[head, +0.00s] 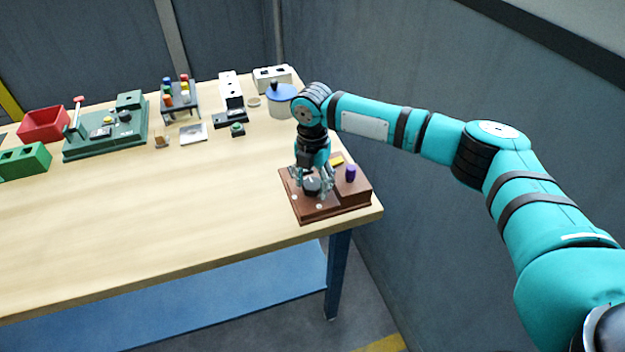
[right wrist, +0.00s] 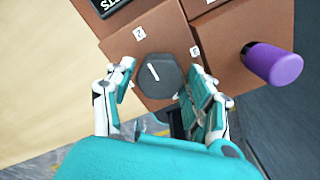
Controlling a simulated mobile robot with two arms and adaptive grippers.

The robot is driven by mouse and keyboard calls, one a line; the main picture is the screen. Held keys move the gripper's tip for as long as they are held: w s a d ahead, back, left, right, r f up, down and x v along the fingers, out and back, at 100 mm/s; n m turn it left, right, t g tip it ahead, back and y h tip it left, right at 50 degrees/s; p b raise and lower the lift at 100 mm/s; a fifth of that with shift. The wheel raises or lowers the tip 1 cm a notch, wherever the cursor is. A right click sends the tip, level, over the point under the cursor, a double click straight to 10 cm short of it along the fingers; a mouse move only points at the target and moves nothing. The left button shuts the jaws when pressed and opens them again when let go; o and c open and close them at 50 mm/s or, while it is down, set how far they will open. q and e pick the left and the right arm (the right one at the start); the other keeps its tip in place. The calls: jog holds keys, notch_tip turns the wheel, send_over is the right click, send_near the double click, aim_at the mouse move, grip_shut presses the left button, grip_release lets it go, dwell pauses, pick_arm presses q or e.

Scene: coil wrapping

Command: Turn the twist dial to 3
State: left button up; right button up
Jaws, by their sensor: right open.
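The twist dial (right wrist: 165,72) is a dark grey many-sided knob with a white line on a brown box. It also shows in the head view (head: 312,188). In the right wrist view its white line points up and slightly left, roughly towards a small white number label (right wrist: 139,33) that looks like a 2. Another label (right wrist: 195,51) lies to the dial's right, too small to read surely. My right gripper (right wrist: 160,88) is open, pointing down, with one finger on each side of the dial; I cannot tell whether they touch it. My left gripper is out of view.
The brown box (head: 306,209) sits at the table's right corner and bears a purple knob (head: 351,173) right of the dial. A white pot with a blue lid (head: 281,104), a green device (head: 105,136) and a red bin (head: 44,124) stand further back. The front tabletop (head: 150,220) is clear.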

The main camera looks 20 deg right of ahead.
jog(key=shift+c, duration=0.2)
jog(key=c, duration=0.9)
jog(key=shift+o, duration=0.2)
jog(key=shift+r+m+p, duration=0.2)
jog(key=shift+m+p, duration=0.4)
jog(key=shift+p, duration=0.25)
jog(key=m+p, duration=0.4)
jog(key=shift+r+p, duration=0.1)
jog(key=shift+p, duration=0.2)
jog(key=m+p, duration=0.5)
jog(key=m, duration=0.1)
jog(key=m+p, duration=0.2)
jog(key=m, duration=0.2)
jog(key=shift+f+m+p, duration=0.2)
jog(key=shift+m+p, duration=0.7)
jog(key=shift+m, duration=0.5)
jog(key=shift+w, duration=0.1)
